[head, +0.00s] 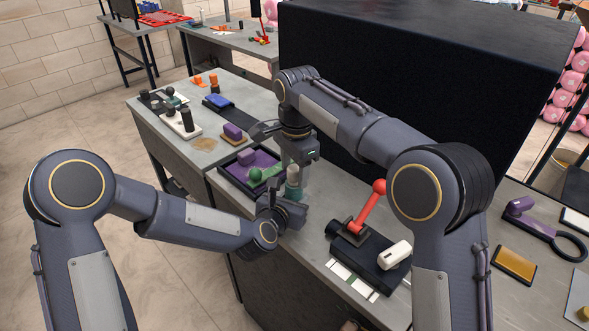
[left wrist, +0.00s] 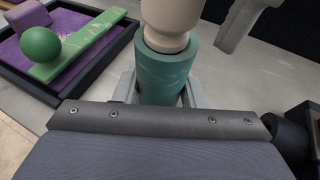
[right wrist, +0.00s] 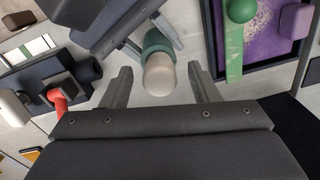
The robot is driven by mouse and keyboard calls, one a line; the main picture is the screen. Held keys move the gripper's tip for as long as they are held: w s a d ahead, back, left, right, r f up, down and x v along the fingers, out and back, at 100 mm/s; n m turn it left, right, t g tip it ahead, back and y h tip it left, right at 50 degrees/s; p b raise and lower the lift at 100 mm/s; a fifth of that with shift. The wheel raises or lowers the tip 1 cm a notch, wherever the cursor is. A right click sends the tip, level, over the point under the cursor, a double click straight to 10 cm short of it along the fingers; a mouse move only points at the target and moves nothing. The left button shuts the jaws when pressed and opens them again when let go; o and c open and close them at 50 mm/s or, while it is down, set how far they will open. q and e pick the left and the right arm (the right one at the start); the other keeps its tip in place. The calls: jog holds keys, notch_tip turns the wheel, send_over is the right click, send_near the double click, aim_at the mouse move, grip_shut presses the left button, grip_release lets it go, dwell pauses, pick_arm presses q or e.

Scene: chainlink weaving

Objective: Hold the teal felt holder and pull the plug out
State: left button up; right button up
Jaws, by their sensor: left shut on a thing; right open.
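The teal felt holder (left wrist: 165,76) is a short upright cylinder on the grey table; it also shows in the head view (head: 292,193) and the right wrist view (right wrist: 154,42). A cream plug (left wrist: 166,22) with a rounded top sits in its mouth; in the right wrist view its top (right wrist: 159,75) faces the camera. My left gripper (left wrist: 160,90) is shut on the holder's sides, low down. My right gripper (right wrist: 160,80) is open above the plug, its fingers apart on either side of it and not touching it. The holder's base is hidden.
A dark tray (head: 230,176) with purple lining, a green ball (head: 255,175) and a green bar stands left of the holder. A black block (head: 362,258) with a red lever (head: 371,207) stands to the right. A large black panel (head: 400,70) rises behind.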

jog(key=shift+f, duration=0.25)
jog(key=c, duration=1)
jog(key=shift+c, duration=0.2)
